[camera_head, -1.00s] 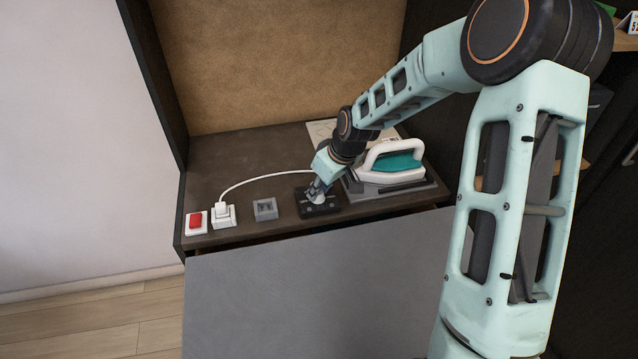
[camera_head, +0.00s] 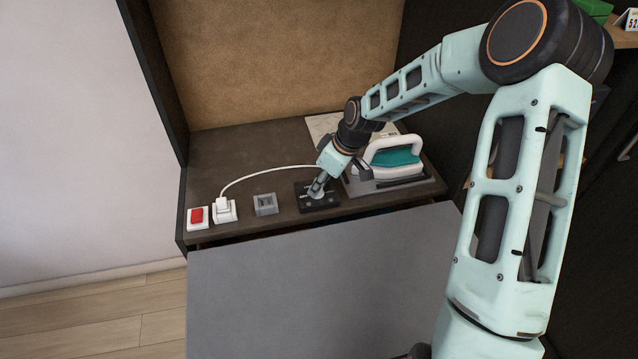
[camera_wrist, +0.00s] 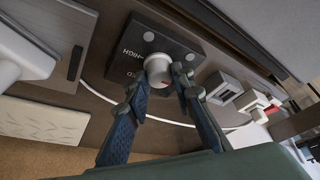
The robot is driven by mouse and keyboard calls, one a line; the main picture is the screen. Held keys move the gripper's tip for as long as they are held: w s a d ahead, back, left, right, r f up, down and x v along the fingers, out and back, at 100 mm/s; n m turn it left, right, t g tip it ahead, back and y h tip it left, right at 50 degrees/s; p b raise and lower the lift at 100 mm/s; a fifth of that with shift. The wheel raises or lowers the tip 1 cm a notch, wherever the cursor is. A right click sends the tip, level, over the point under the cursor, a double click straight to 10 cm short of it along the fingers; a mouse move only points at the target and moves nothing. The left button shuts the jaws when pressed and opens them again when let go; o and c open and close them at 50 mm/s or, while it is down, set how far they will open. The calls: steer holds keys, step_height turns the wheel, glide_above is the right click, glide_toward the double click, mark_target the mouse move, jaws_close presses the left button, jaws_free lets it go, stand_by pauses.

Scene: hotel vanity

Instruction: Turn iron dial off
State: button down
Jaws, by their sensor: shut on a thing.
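The iron dial is a round pale knob (camera_wrist: 157,67) with a small red mark, on a black control plate (camera_wrist: 165,38). Upside-down white lettering on the plate includes "HIGH". In the head view the black plate (camera_head: 304,203) lies on the counter in front of the iron (camera_head: 392,160), which is white and teal. My gripper (camera_wrist: 159,77) is shut on the knob, one finger on each side; it also shows in the head view (camera_head: 318,192), reaching down to the plate. The fingers hide part of the knob's rim.
Left of the plate stand a small grey box (camera_head: 265,205), a white plug in a socket (camera_head: 225,211) with a white cord, and a red switch (camera_head: 197,216). A grey panel (camera_head: 310,290) forms the counter's front. The iron sits close on the right.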

steer(key=c, duration=1.7)
jaws_free()
steer(key=v, duration=1.2)
steer(key=shift+w, duration=0.1)
